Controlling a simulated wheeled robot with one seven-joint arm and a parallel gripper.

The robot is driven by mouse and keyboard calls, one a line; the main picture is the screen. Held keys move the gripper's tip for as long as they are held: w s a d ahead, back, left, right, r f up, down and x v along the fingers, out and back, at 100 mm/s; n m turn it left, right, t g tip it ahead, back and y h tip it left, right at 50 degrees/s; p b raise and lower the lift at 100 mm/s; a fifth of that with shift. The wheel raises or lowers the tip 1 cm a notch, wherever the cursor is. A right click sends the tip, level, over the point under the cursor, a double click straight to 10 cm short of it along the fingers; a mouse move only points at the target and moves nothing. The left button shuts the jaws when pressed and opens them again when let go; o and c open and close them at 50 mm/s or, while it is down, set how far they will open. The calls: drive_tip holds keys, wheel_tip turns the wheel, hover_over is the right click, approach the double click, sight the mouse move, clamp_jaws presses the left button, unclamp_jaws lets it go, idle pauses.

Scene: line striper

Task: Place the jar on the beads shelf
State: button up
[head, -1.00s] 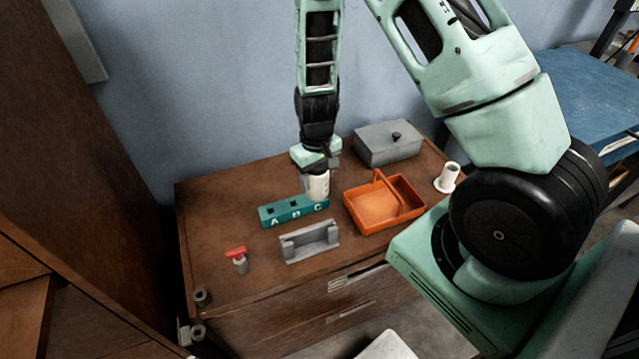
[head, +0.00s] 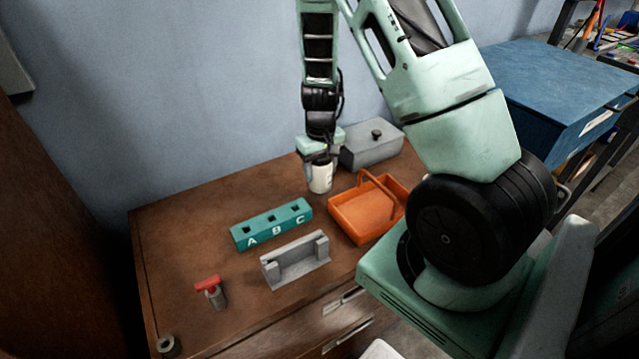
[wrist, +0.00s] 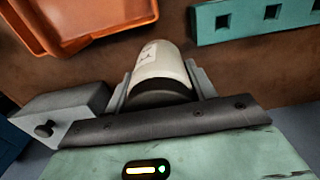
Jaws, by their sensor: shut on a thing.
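The jar (head: 320,180) is a small whitish cylinder with a dark mark on its side. I cannot make out a shelf marked for beads in either view.
The brown table (head: 190,240) holds a teal block (head: 271,224) lettered A, B, C, a grey holder (head: 296,262), a red-handled valve (head: 211,290), an orange basket (head: 365,212) and a grey lidded box (head: 371,145).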

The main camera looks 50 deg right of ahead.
sight(321, 181)
drive_tip(key=shift+f, duration=1.95)
drive_tip(key=shift+f, duration=0.1)
drive_tip(key=o, duration=1.3)
